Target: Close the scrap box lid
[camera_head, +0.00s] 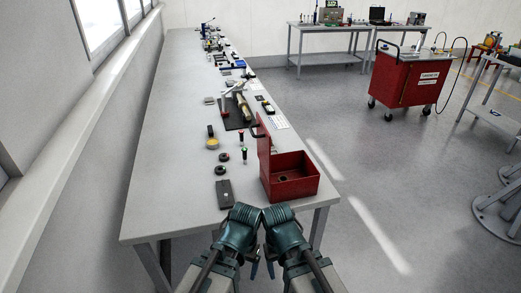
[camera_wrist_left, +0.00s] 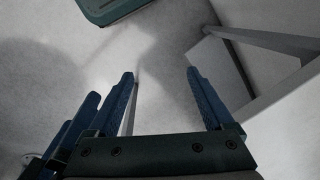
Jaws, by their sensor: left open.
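The red scrap box (camera_head: 291,186) stands at the near right end of the long bench, its top open and its inside showing. Its red lid (camera_head: 264,150) stands upright along the box's left side, with a dark handle (camera_head: 257,127) near its upper end. My left gripper (camera_head: 255,268) hangs low in front of the bench's near edge, apart from the box. In the left wrist view, its two blue fingers (camera_wrist_left: 162,78) are wide apart with nothing between them. My right gripper (camera_head: 270,268) is close beside it, also below the box; its jaw opening is not clear.
A red cart (camera_head: 408,80) stands far right. The floor right of the bench is clear.

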